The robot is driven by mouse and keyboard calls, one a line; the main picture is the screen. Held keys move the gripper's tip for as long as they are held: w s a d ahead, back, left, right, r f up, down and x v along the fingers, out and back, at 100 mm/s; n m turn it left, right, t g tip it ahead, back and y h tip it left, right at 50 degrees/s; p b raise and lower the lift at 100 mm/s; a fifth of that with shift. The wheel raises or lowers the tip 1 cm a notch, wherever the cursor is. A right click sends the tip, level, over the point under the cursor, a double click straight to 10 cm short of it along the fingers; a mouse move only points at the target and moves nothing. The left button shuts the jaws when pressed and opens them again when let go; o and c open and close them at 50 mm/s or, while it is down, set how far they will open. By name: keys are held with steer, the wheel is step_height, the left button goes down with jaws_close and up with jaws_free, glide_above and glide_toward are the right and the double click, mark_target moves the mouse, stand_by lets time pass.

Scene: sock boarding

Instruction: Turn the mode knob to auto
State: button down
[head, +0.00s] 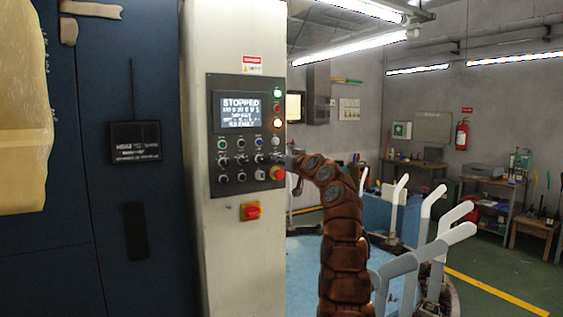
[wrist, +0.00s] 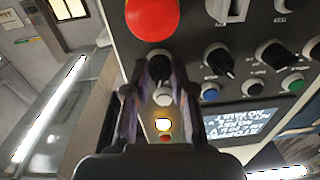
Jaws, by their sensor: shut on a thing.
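The grey control panel (head: 246,133) is on a pale column, with a lit screen (head: 240,111) reading "STOPPED". My gripper (head: 286,161) reaches its right edge from the right, just above the red emergency button (head: 278,173). In the wrist view the panel appears upside down. There my gripper (wrist: 158,72) has its two fingers on either side of a dark knob (wrist: 158,56), shut on it, between the red button (wrist: 152,16) and a white lamp (wrist: 162,97). The fingers partly hide the knob; its pointer direction and label cannot be read, so I cannot tell if it is the mode knob.
Other black knobs (wrist: 219,61) and coloured buttons sit close beside my gripper. A lit yellow lamp (wrist: 162,124) is in the same column. A red and yellow switch (head: 250,211) is below the panel. A blue platform with white rails (head: 400,265) stands at the right.

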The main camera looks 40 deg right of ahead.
steer(key=shift+m, duration=2.6)
steer(key=c, duration=1)
jaws_free()
steer(key=shift+o, duration=0.2)
steer(key=shift+s+a+r, duration=0.1)
steer(key=shift+s+r, duration=0.05)
